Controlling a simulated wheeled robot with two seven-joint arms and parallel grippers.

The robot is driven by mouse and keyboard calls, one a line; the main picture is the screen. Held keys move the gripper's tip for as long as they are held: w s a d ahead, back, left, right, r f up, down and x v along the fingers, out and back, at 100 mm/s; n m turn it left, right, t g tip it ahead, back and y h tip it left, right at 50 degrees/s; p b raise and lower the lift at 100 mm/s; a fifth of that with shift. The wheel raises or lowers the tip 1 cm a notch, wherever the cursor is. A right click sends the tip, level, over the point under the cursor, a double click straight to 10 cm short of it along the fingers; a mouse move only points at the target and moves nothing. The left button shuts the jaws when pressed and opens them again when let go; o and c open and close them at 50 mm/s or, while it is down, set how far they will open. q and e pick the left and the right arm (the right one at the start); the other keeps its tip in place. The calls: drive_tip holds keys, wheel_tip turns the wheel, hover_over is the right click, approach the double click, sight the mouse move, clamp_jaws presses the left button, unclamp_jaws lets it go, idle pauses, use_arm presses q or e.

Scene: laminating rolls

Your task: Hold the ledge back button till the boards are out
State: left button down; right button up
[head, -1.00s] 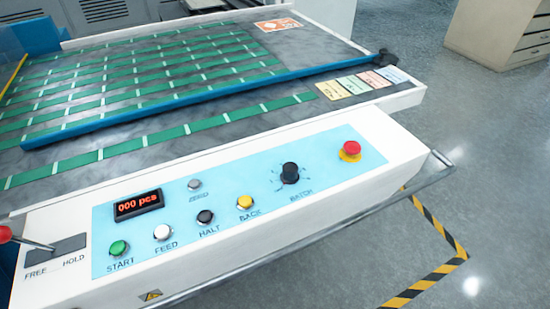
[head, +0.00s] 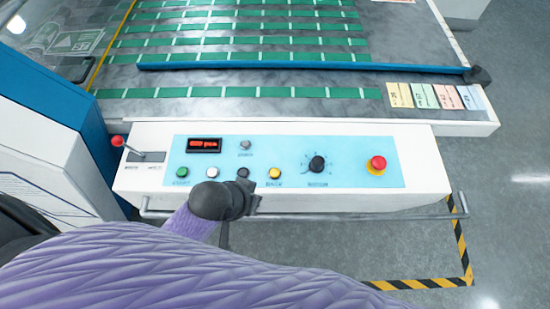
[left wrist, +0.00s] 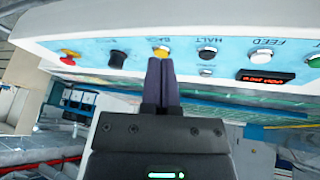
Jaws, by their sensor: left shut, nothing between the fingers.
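The yellow BACK button (head: 275,173) sits on the light blue control panel, right of the black HALT button (head: 242,173). My left gripper (head: 249,191) is in front of the panel, below and left of the BACK button in the head view. In the left wrist view, its two dark fingers (left wrist: 161,66) are shut together with nothing between them. Their tips point at the yellow button (left wrist: 160,51) and overlap its lower edge; I cannot tell whether they touch it. No separate boards are clearly visible. My right gripper is not in view.
A green START button (head: 182,172), a white FEED button (head: 212,172), a black dial (head: 317,164) and a red stop button (head: 377,163) share the panel. A metal rail (head: 350,216) runs along the front. A red-knobbed lever (head: 117,141) stands at left.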

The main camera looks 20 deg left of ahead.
use_arm(q)
drive_tip(key=w+d+r+t+h, duration=0.1)
drive_tip(key=w+r, duration=0.3)
drive_tip(key=n+t+h+p, duration=0.1)
drive_tip(key=n+t+h, duration=0.1)
drive_tip(key=n, duration=0.2)
hover_over(273, 175)
drive_tip(key=shift+r, duration=0.2)
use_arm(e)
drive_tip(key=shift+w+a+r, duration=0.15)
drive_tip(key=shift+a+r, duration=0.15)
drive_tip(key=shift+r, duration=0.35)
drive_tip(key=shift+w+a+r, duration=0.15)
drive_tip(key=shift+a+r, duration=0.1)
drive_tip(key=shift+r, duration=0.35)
use_arm(q)
drive_tip(key=shift+f, duration=0.1)
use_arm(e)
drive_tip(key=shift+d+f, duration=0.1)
use_arm(q)
wheel_tip(273, 175, down, 8)
drive_tip(key=b, duration=0.8)
drive_tip(key=shift+a+b, duration=0.1)
drive_tip(key=shift+b, duration=0.2)
drive_tip(key=shift+f, duration=0.4)
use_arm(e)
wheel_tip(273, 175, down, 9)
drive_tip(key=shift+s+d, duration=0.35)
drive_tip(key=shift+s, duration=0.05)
